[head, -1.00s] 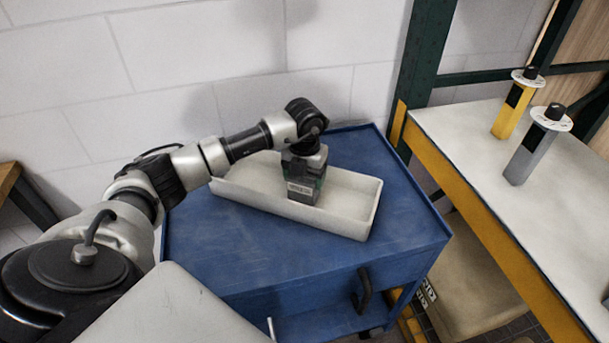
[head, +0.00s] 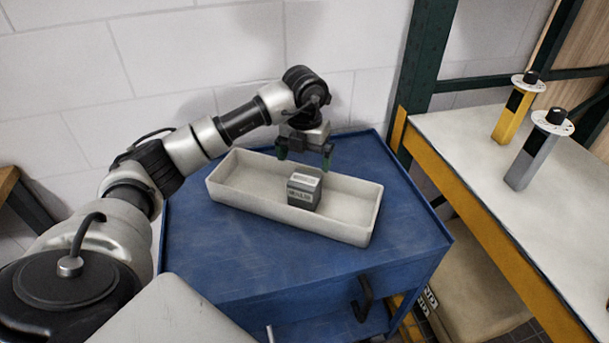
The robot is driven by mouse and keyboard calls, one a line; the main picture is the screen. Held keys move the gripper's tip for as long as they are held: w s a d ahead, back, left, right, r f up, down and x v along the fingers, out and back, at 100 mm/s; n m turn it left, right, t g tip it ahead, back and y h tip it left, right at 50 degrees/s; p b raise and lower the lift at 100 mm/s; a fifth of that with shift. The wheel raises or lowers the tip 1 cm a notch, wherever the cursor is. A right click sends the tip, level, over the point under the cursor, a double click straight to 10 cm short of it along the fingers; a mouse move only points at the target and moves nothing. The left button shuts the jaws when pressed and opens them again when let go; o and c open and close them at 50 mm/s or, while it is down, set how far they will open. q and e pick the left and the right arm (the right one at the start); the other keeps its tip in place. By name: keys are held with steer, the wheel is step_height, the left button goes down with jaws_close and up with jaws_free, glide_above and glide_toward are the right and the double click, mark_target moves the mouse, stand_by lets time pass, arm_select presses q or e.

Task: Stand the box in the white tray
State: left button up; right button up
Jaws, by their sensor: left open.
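A small grey box (head: 304,191) with white labels on its top and front stands upright inside the white tray (head: 344,233), near the tray's middle. The tray lies on the blue cabinet top. My left gripper (head: 304,164) is open and empty, above and slightly behind the box, apart from it. Its two dark fingers point down, spread wide. My right gripper is not in view.
The blue cabinet (head: 225,255) has free room in front of the tray. A white wall stands behind it. At the right, a yellow-edged table (head: 470,150) holds a yellow post (head: 512,112) and a grey post (head: 534,155) with round white tops.

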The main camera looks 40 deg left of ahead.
arm_select(q)
steer(key=shift+r, duration=2.15)
stand_by(1.9)
